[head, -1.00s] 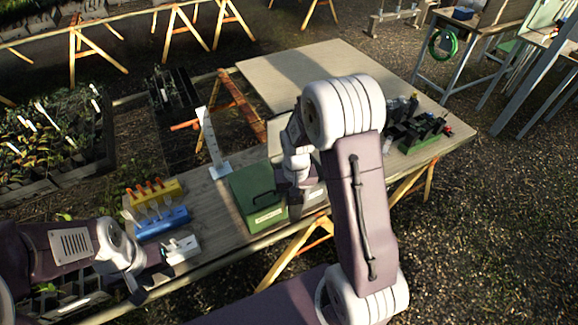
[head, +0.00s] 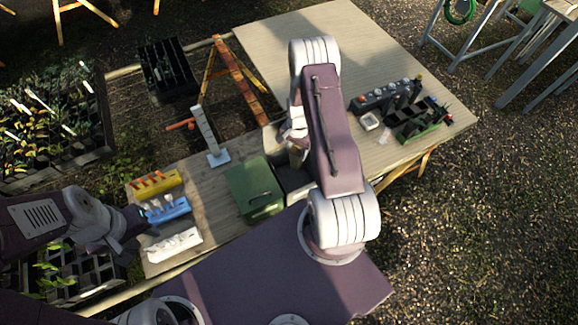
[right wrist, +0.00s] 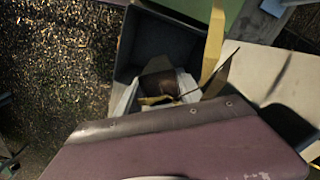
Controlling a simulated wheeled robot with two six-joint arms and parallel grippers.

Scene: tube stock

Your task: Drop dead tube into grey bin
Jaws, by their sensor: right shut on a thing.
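The grey bin (head: 297,181) stands on the bench, right of a green box (head: 254,188), and is partly hidden by my right arm. In the right wrist view its open grey inside (right wrist: 150,40) shows beyond my right gripper (right wrist: 158,88). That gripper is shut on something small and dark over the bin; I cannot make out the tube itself. In the head view my arm mostly covers the right gripper. My left gripper (head: 142,222) is beside the blue rack (head: 168,211) at the left; its jaws are too small to read.
A white upright stand (head: 217,157) is behind the green box. A dark instrument (head: 388,96) and a green-edged tray (head: 420,133) sit at the right. The back of the bench is clear.

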